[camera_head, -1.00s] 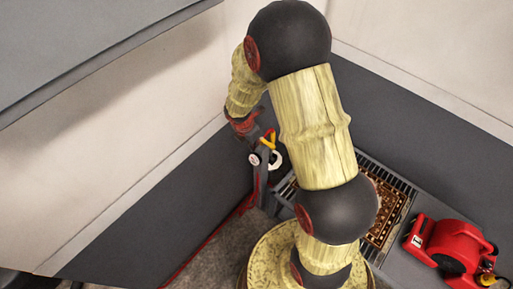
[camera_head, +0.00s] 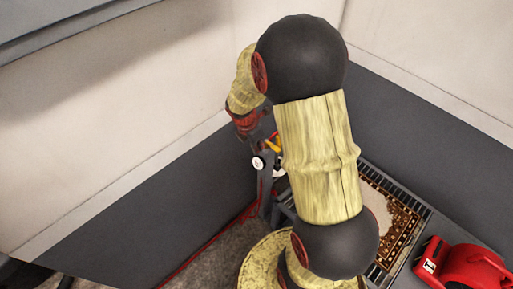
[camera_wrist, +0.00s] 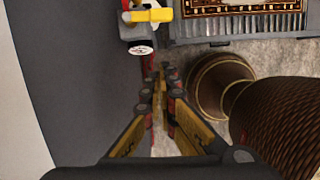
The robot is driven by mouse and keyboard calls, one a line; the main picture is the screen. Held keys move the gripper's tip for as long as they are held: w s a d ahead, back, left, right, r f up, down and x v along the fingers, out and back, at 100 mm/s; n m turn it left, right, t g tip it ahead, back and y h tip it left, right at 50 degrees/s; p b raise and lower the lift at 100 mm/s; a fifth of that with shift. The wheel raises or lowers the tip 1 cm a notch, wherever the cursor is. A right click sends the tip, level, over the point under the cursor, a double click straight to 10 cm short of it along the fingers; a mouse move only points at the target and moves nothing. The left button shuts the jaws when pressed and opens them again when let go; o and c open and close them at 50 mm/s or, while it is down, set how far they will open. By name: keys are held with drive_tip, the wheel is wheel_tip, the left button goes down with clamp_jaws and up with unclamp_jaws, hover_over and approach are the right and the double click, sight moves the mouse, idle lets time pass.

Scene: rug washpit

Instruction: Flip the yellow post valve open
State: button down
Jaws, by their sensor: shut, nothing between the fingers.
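The yellow valve handle (camera_wrist: 150,15) sits on a grey post (camera_wrist: 128,31) at the top of the wrist view, lying roughly sideways there. A round white label (camera_wrist: 140,50) faces out below it. In the head view the yellow handle (camera_head: 273,143) shows only in part beside my arm, on top of the grey post (camera_head: 266,185). My gripper (camera_wrist: 160,76) is shut and empty, its fingers pointing toward the post's side of the picture. In the head view my gripper is close to the handle and partly hidden; I cannot tell whether they touch.
A grey wall (camera_head: 150,205) stands close on the left. A patterned rug (camera_head: 398,225) lies on a slatted grate (camera_head: 425,212) to the right of the post. A red blower (camera_head: 468,266) stands at the lower right. A red hose or line (camera_head: 210,243) runs along the floor edge.

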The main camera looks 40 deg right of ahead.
sight(272, 145)
drive_tip(key=d+f+b, duration=0.3)
drive_tip(key=d+f, duration=0.3)
drive_tip(key=f, duration=0.1)
drive_tip(key=shift+f, duration=0.25)
drive_tip(key=shift+r+p, duration=0.1)
drive_tip(key=shift+p, duration=0.2)
drive_tip(key=shift+d+n+p, duration=0.5)
drive_tip(key=shift+d+p, duration=0.05)
drive_tip(key=shift+p, duration=0.45)
drive_tip(key=shift+w+a, duration=0.1)
drive_tip(key=shift+w, duration=0.05)
